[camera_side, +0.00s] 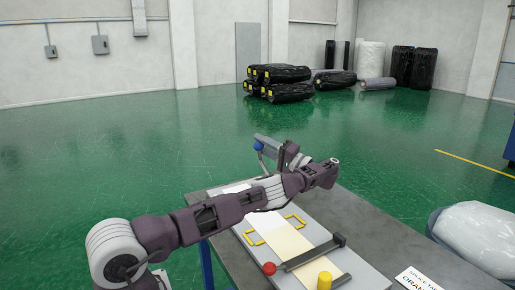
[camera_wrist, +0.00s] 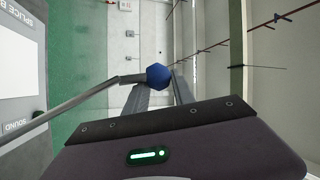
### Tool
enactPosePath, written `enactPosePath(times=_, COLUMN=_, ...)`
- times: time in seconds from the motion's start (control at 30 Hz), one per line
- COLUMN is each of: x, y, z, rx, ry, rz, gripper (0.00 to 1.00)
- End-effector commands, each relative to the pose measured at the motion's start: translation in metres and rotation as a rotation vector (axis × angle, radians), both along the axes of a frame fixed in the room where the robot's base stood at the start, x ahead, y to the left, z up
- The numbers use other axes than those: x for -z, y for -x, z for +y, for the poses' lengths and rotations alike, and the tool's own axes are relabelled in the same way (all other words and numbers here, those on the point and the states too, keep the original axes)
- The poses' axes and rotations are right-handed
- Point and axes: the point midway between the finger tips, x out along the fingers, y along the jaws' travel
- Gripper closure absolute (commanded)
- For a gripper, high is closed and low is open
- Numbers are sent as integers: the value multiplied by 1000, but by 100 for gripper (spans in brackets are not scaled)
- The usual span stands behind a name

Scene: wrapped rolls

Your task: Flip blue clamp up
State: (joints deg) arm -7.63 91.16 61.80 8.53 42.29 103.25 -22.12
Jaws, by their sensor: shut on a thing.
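The blue clamp shows as a round blue knob (camera_side: 258,146) on a thin grey rod, raised well above the work board. In the wrist view the blue knob (camera_wrist: 158,76) sits at the fingertips, and its rod runs down to the lower left. My gripper (camera_side: 264,142) reaches left over the far end of the board, and its fingers are shut on the blue clamp at the knob. The fingers also show in the wrist view (camera_wrist: 160,88). The clamp's base is hidden behind my arm in the side view.
A second clamp with a red knob (camera_side: 269,268) lies across the board (camera_side: 365,268). A yellow cylinder (camera_side: 324,281) stands near it. Yellow outlines and a pale strip (camera_side: 283,238) lie on the board. A white wrapped roll (camera_side: 480,238) is at the right.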

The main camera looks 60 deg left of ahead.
Motion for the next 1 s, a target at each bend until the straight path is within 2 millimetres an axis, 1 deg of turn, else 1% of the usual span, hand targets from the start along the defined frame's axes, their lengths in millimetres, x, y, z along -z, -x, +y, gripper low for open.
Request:
enactPosePath(times=0.03, x=-5, y=0, z=0, rx=-6, ry=-12, rz=14, gripper=100)
enactPosePath(times=0.53, x=-6, y=-2, z=-3, rx=-6, ry=-12, rz=34, gripper=100)
enactPosePath(times=0.57, x=-6, y=-2, z=-3, rx=-6, ry=-12, rz=34, gripper=64)
enactPosePath(times=0.63, x=-6, y=-2, z=-3, rx=-5, ry=-10, rz=33, gripper=50)
enactPosePath(times=0.67, x=-5, y=-2, z=-3, rx=-5, ry=-10, rz=34, gripper=48)
enactPosePath(times=0.9, x=-4, y=-2, z=-2, rx=-3, ry=-5, rz=34, gripper=48)
enactPosePath(times=1.0, x=-9, y=-2, z=-2, rx=-5, ry=-5, rz=33, gripper=48)
